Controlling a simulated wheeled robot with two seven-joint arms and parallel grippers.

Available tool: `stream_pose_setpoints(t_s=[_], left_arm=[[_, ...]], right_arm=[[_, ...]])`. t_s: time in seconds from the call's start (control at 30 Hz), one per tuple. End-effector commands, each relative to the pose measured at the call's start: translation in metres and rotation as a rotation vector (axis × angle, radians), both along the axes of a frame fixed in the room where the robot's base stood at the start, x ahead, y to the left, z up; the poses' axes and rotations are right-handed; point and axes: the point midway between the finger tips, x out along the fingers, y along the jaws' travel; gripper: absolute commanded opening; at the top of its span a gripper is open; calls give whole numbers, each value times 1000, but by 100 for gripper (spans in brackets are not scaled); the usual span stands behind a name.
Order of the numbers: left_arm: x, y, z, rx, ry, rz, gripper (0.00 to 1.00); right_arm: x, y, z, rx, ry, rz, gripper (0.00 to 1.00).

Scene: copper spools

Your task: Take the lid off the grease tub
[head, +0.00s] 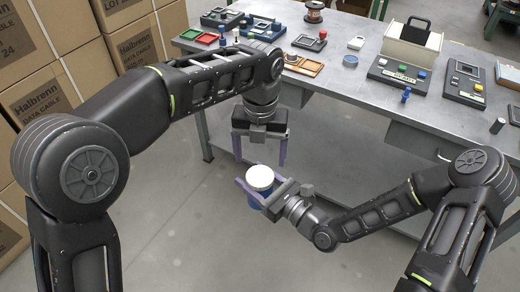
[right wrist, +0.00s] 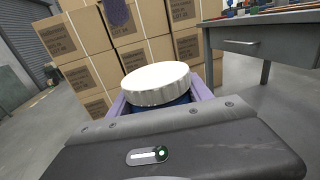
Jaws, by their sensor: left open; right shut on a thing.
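The grease tub (head: 254,197) is blue with a white ribbed lid (head: 259,177) on top. My right gripper (head: 254,190) is shut on the tub and holds it upright in the air, in front of the table. In the right wrist view the lid (right wrist: 155,83) sits on the blue tub (right wrist: 178,101) between the purple fingers. My left gripper (head: 259,150) is open and empty, pointing down just above the lid with its fingers apart. One purple finger of it (right wrist: 116,12) shows at the top of the right wrist view.
The grey table (head: 350,98) stands behind my grippers, with control boxes (head: 397,72), small trays (head: 303,64), a copper spool (head: 314,12) and a blue ring (head: 350,61) on it. Stacked cardboard boxes (head: 90,68) stand at the left. The floor below the grippers is clear.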

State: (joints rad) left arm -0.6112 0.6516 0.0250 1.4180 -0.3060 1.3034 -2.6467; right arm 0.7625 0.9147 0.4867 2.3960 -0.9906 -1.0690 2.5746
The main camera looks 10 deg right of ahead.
Motion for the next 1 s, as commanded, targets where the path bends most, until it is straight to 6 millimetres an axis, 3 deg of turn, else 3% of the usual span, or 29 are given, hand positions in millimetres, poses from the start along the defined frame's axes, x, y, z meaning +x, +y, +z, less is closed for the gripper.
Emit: stream_pose_setpoints(t_s=[0.43,0.83,1.0], left_arm=[[-1,0,-61,1,2,1,82],[0,0,-69,0,0,1,81],[0,1,-68,0,0,1,67]], right_arm=[[0,0,1,1,-3,0,0],[0,0,1,1,-3,0,0],[0,0,1,1,-3,1,0]])
